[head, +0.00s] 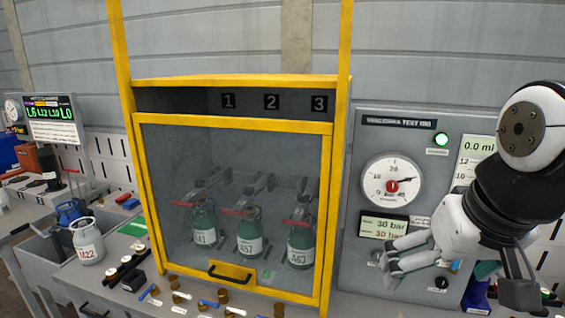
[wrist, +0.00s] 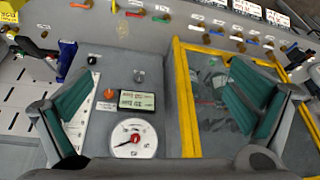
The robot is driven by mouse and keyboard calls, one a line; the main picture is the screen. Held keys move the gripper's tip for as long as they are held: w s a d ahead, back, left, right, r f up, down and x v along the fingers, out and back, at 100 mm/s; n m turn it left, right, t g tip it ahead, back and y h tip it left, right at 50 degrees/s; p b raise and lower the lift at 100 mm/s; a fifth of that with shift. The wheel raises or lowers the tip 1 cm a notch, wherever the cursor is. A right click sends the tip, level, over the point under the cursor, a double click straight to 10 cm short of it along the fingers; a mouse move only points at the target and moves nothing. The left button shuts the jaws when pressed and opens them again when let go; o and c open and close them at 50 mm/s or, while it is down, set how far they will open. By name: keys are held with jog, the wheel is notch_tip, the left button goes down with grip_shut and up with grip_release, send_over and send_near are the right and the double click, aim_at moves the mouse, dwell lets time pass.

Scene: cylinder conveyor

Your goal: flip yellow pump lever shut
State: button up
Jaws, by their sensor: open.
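I cannot pick out the yellow pump lever with certainty. My gripper (head: 398,254) is open and empty in front of the panel's lower part. Its fingers stand wide apart in the wrist view (wrist: 160,85). The panel carries a round gauge (head: 392,183) and a "30 bar" display (head: 384,226).
A yellow-framed cabinet (head: 238,285) stands left of the panel, its clear door down over several green cylinders (head: 249,238). Brass fittings and coloured levers (head: 207,304) line the bench front. A white cylinder (head: 88,242) stands far left. A green lamp (head: 441,139) is lit.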

jog(key=shift+n+t, duration=0.3)
jog(key=shift+t, duration=0.2)
jog(key=s, duration=0.1)
jog(key=s+a, duration=0.1)
jog(key=s, duration=0.3)
jog(key=shift+s+a, duration=0.2)
jog(key=shift+a, duration=0.15)
